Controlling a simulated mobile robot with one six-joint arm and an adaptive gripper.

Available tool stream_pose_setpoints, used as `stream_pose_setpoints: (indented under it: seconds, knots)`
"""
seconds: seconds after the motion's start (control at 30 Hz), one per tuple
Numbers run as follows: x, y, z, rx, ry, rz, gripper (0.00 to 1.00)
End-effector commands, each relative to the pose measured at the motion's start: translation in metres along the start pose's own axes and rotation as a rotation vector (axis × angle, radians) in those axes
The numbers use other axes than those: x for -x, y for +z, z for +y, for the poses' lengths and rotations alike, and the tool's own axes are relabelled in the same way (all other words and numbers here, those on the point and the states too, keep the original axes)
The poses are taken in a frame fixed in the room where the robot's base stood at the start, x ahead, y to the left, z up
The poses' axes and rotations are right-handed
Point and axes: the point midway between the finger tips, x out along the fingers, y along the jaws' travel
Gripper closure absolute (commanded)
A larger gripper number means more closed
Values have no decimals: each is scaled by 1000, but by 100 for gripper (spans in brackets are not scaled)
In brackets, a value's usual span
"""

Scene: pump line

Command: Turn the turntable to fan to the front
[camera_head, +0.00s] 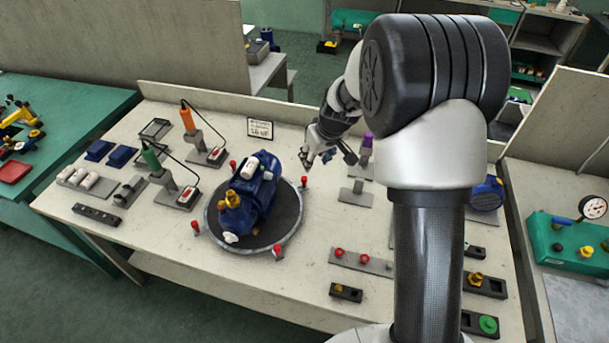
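The round dark turntable (280,232) lies on the workbench left of my arm, with several red-topped pegs around its rim. A blue pump (262,196) sits on it. The pump carries a brass fitting (230,198), a white part on top (252,168) and a white knob (231,237) at its near end. I cannot tell which part is the fan. My gripper (306,160) is beyond the turntable's far right rim, above the bench and close to a red peg (304,181). Its fingers look spread with nothing between them, and it seems apart from the pump.
A green tool (151,158) and an orange tool (188,119) stand on holders at left. A purple-topped tool (366,146) stands right of my gripper. A strip with red knobs (361,260) lies at front right. A small sign (260,128) stands behind the turntable.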

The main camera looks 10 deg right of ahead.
Motion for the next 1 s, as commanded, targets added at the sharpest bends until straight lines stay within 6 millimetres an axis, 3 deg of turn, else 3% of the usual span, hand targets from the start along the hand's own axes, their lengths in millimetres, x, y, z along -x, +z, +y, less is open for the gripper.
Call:
stream_pose_setpoints:
  seconds: [0.1,0.5,0.7,1.0]
  knots:
    - [-31,2,-1,0,-2,-4,62]
    - [-114,2,-1,0,-1,-3,62]
    - [-137,1,-1,0,-1,-1,62]
    - [-143,0,-1,-1,-1,-1,62]
